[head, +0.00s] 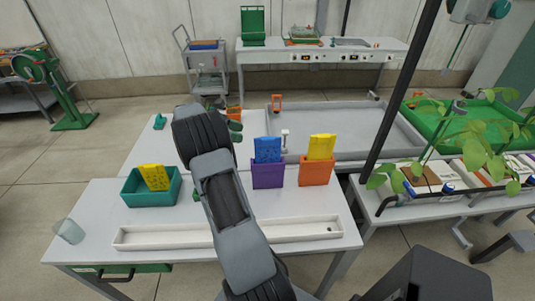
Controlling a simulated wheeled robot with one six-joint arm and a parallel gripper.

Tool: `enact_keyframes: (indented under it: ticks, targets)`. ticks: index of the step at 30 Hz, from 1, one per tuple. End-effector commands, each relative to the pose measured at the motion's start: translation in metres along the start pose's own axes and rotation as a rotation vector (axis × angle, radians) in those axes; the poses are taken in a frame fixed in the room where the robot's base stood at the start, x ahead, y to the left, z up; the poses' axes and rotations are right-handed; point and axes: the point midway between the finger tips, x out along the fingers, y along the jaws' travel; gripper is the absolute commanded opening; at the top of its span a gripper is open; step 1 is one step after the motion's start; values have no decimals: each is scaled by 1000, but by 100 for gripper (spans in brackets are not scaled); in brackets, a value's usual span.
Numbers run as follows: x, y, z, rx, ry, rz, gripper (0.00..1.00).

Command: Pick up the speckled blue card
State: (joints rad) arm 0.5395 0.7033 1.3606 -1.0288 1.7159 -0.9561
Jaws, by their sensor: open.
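The speckled blue card (267,148) stands upright in a purple holder (268,175) on the white table, just right of my arm. Its lower part is hidden inside the holder; its upper part shows above the rim. My arm rises from the bottom of the head view and passes left of the purple holder without covering the card. My gripper cannot be made out; the arm's own links appear to hide it.
An orange holder (316,175) with a yellow card (321,146) stands right of the purple one. A teal bin (151,198) with another yellow card (154,177) is left. A long white tray (170,236) lies in front; a clear cup (68,231) stands at the left edge. A dark post (397,95) rises right.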

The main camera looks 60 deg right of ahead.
Motion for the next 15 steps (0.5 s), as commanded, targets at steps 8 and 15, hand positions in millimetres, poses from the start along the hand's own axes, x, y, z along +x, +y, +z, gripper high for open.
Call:
enact_keyframes:
  ticks: [8, 15]
  targets:
    - [47, 0, 2, 0, -1, -3, 55]
    - [64, 0, 0, 0, 1, -1, 55]
